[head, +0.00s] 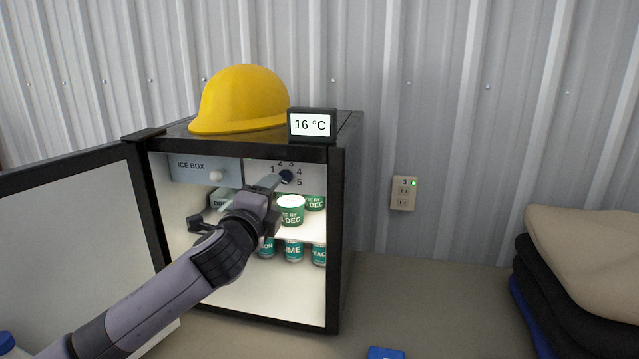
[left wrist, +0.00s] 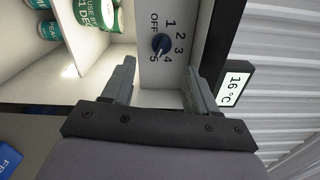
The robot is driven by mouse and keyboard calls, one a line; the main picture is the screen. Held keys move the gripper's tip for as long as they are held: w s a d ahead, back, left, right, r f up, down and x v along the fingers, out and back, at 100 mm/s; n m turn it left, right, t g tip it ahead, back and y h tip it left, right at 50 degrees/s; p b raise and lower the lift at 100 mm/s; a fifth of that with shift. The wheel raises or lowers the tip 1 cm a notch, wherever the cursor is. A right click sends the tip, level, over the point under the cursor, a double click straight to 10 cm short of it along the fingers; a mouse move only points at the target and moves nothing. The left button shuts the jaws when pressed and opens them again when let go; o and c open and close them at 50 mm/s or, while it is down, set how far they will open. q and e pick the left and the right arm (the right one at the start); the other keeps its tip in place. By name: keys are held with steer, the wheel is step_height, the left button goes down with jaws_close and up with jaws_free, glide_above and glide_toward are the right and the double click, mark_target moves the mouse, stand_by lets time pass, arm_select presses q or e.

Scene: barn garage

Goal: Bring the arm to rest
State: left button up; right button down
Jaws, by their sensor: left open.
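My left arm comes in from the lower left in the head view. Its gripper (head: 238,204) is open and empty in front of the open small fridge (head: 338,220). In the left wrist view the two fingers of this gripper (left wrist: 162,76) stand apart, with the dark dial knob (left wrist: 160,43) beyond the gap. The fingers look apart from the knob. The dial (head: 287,177) sits on the upper right panel, and its pale mark appears to point near 5. My right gripper is out of view.
The fridge door (head: 70,245) stands open at left. Green-labelled tubs (head: 290,211) and cans (head: 293,248) fill the shelves. A yellow hard hat (head: 242,100) and a 16 °C display (head: 311,125) stand on top. Folded cloth (head: 585,240) lies at right; the counter between is mostly clear.

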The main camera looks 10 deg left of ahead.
arm_select(q)
steer(key=s+d+f+n+g+h, duration=0.15)
steer(key=s+f+n, duration=0.35)
steer(key=f, duration=0.7)
steer(key=s+d+f+n+g+h, duration=0.1)
steer(key=s+d+f+n+g, duration=0.15)
steer(key=s+f, duration=0.75)
steer(key=s+a+f+n+g, duration=0.3)
steer(key=s+f+n, duration=0.7)
steer(key=s+f, duration=0.6)
steer(key=s+y, duration=0.1)
steer(key=s, duration=0.3)
steer(key=shift+a+f+g, duration=0.15)
steer(key=shift+a+g, duration=0.05)
steer(key=shift+g, duration=0.1)
steer(key=shift+c, duration=0.3)
steer(key=shift+c, duration=1.4)
